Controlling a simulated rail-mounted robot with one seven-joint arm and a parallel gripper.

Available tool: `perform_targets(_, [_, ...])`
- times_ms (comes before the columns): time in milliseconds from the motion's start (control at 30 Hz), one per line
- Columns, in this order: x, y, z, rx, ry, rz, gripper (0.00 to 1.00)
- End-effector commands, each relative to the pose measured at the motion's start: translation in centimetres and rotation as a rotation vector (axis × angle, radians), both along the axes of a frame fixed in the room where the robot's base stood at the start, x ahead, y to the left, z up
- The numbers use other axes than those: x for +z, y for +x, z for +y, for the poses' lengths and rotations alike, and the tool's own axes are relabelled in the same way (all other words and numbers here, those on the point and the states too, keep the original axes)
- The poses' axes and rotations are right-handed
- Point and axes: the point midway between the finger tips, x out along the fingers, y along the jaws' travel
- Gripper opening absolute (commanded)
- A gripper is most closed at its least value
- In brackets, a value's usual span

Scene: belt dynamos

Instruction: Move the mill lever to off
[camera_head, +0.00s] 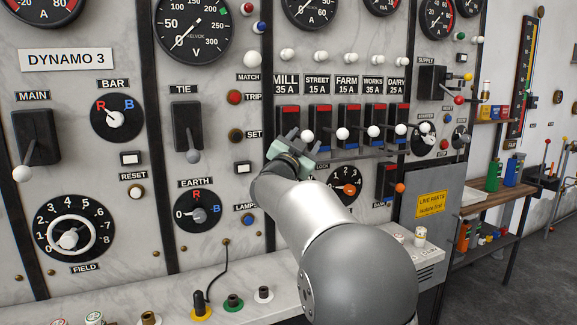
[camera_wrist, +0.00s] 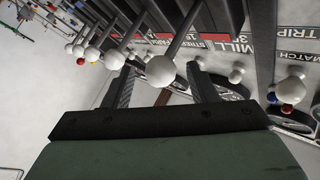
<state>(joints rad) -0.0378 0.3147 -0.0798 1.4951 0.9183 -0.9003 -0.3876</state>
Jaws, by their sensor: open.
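The mill lever is the leftmost in a row of black switches under the label MILL 35 A. Its black switch body (camera_head: 291,116) shows a red strip at the top, and its white ball knob (camera_head: 307,135) sticks out low in front. My gripper (camera_head: 294,137) is at this knob, its greenish body just below and left of it. In the wrist view, my gripper (camera_wrist: 163,82) is open, and the white mill knob (camera_wrist: 161,71) shows between the two dark fingers, with clear gaps on both sides. Whether the fingers reach past the knob is hard to tell.
The neighbouring street lever knob (camera_head: 342,133) is close on the right, with farm, works and dairy knobs beyond at similar height. A rotary selector (camera_head: 347,187) sits below. The TRIP button (camera_head: 235,97) and the tie lever (camera_head: 187,125) are to the left.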

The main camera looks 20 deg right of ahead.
Motion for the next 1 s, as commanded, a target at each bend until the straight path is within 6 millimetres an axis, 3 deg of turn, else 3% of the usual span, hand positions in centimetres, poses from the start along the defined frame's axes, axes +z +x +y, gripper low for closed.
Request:
perform_targets(500, [-4.2,-8.4,7.8,0.003,0.000,0.000,0.52])
perform_targets(700, [-4.9,-10.0,9.3,0.002,0.000,0.001,0.52])
perform_targets(1000, [-5.0,-10.4,9.6,0.000,0.000,0.001,0.52])
